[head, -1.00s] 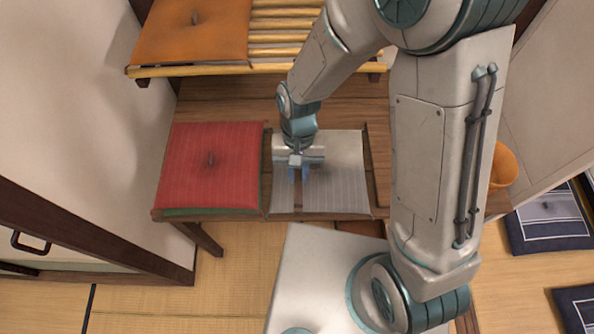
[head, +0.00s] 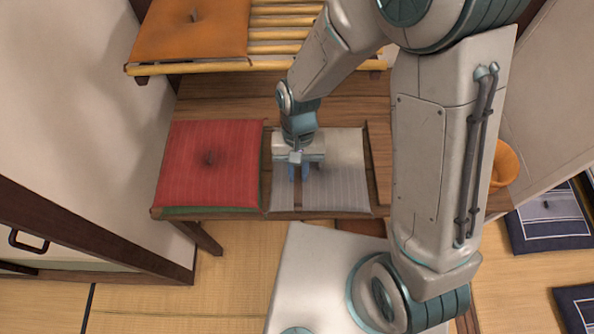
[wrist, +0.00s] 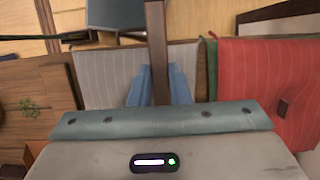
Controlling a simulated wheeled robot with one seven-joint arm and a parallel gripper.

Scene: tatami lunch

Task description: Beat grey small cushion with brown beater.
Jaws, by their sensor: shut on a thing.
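My gripper (head: 298,174) points down over the grey small cushion (head: 340,188) in the head view. Its blue fingers are shut on the brown beater (wrist: 156,50), whose straight brown shaft runs between them in the wrist view. The rest of the beater is hidden by my gripper or out of view. The grey cushion also shows in the wrist view (wrist: 105,75). I cannot tell whether the beater touches it.
A red cushion (head: 190,160) lies left of the grey one on the wooden bench (head: 230,88). An orange cushion (head: 170,35) lies on a slatted rack (head: 285,40) behind. An orange bowl (head: 503,165) is right. Dark blue cushions (head: 550,235) lie at the far right.

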